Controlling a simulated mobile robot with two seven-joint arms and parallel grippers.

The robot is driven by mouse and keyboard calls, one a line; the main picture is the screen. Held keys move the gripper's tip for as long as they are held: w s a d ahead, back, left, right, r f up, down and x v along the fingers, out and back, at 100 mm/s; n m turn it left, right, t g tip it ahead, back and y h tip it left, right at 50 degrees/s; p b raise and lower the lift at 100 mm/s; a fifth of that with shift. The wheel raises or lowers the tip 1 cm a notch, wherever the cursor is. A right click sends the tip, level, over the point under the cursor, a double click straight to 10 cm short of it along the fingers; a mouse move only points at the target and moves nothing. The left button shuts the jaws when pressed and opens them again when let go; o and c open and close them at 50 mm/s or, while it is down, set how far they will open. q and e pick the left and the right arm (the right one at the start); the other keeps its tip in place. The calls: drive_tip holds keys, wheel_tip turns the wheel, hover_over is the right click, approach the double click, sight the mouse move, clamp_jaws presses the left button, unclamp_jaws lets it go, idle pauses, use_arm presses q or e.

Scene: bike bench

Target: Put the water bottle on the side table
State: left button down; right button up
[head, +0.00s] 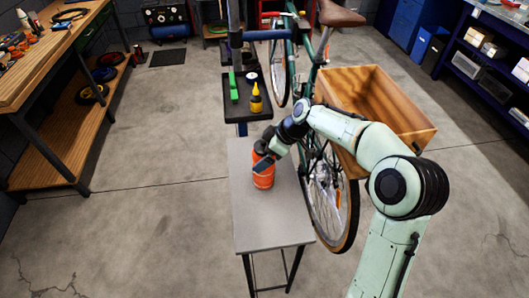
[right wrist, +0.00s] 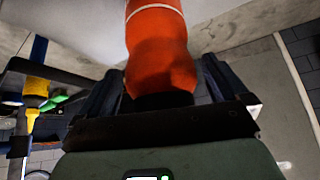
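The orange water bottle (head: 263,178) with a dark top is upright at the grey side table (head: 268,225), left of its middle. Its base appears to rest on the tabletop; I cannot see a clear gap. My right gripper (head: 264,160) is at the bottle's upper part. In the right wrist view the bottle (right wrist: 160,50) is between the two dark fingers of the gripper (right wrist: 160,88), which appear to press against its sides. The bottle's far side is hidden. My left gripper is not in view.
Behind the side table stands a small black tray (head: 240,110) with a yellow bottle (head: 256,99) and a green tool (head: 234,88). A bicycle wheel (head: 330,195) and wooden crate (head: 375,100) are close on the right. A workbench (head: 50,55) is at left; the floor between is clear.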

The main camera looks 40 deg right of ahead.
drive_tip(key=shift+r, duration=0.3)
drive_tip(key=v, duration=0.7)
drive_tip(key=shift+s+r, duration=0.1)
